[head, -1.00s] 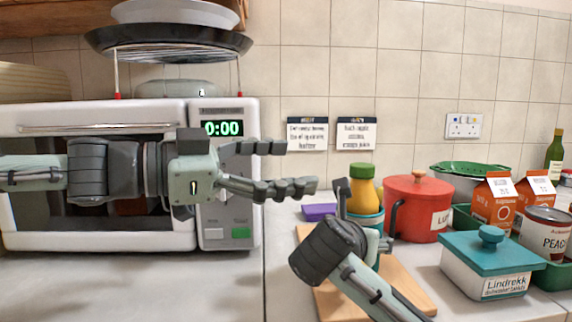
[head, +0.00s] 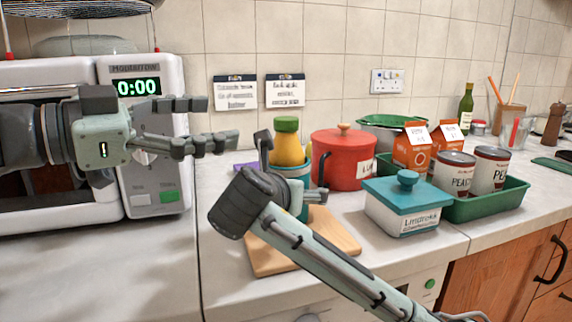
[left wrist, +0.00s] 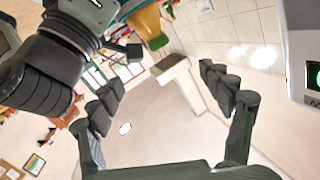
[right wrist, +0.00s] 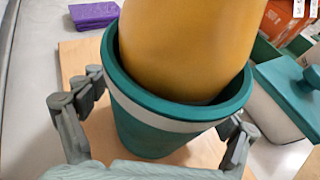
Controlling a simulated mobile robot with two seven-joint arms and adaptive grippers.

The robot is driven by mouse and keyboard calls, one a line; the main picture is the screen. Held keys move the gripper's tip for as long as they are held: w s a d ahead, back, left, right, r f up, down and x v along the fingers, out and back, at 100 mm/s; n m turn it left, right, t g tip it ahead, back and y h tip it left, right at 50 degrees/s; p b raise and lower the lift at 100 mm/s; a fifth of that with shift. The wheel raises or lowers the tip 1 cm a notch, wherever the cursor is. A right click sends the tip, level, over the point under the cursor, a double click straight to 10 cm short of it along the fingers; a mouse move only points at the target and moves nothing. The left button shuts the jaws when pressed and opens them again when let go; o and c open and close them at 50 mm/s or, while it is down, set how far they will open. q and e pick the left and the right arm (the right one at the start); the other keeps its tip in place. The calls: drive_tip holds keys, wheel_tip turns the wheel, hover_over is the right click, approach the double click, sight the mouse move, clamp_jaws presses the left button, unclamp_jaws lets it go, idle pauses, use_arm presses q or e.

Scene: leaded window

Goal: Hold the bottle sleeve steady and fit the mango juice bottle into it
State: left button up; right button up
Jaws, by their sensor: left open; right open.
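The mango juice bottle (head: 288,150), yellow-orange with a green cap, stands upright inside the teal bottle sleeve (right wrist: 165,127). In the right wrist view the bottle (right wrist: 187,45) fills much of the sleeve's mouth; its lower end is hidden inside. My right gripper (right wrist: 163,115) is open, its fingers on either side of the sleeve; contact is not clear. My left gripper (head: 215,122) is open and empty, left of the bottle in front of the microwave. The left wrist view shows the bottle (left wrist: 148,24) at the top, outside the left fingers.
The sleeve stands on a wooden board (head: 335,236). A purple block (right wrist: 95,14) lies behind it. A red pot (head: 342,165) is close on the right, with a teal-lidded box (head: 402,212) and a green tray (head: 480,209) beyond. The microwave (head: 165,200) bounds the left side.

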drive_tip(key=v, duration=0.6)
drive_tip(key=shift+a+f, duration=0.1)
drive_tip(key=shift+a, duration=0.2)
drive_tip(key=shift+s+d+r, duration=0.15)
drive_tip(key=shift+s+r, duration=0.1)
drive_tip(key=shift+s, duration=0.2)
drive_tip(key=shift+w, duration=0.1)
drive_tip(key=shift+w+f, duration=0.1)
drive_tip(key=shift+w, duration=0.35)
drive_tip(key=x, duration=0.7)
drive_tip(key=shift+d+f, duration=0.15)
drive_tip(key=shift+d, duration=0.15)
drive_tip(key=shift+a, duration=0.1)
use_arm(q)
drive_tip(key=shift+x, duration=1.2)
